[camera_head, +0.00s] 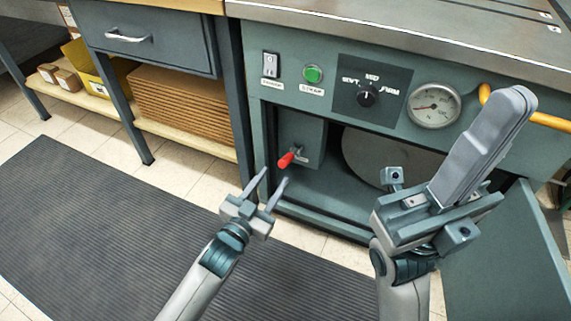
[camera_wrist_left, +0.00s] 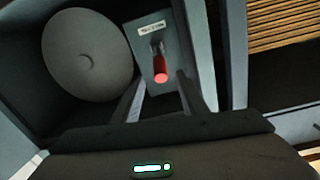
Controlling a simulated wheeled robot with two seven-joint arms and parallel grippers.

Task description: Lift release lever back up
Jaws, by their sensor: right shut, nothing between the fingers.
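The release lever has a red handle (camera_head: 287,160) and comes out of a grey box (camera_head: 302,138) inside the open lower compartment of the green machine. In the left wrist view the red handle (camera_wrist_left: 160,70) points down toward the camera, below a small label. My left gripper (camera_head: 268,183) is open and empty, just below and in front of the handle. In the left wrist view its two fingers (camera_wrist_left: 158,92) stand on either side of the handle's lower end, with gaps. I cannot tell any contact. My right gripper (camera_head: 482,140) is shut and empty, raised at the right.
The machine's panel has a white switch (camera_head: 270,65), a green button (camera_head: 312,74), a black dial (camera_head: 367,95) and a gauge (camera_head: 433,106). An open door (camera_head: 508,260) stands at the lower right. A workbench with a drawer (camera_head: 150,45) is at the left. A dark mat (camera_head: 110,215) covers the floor.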

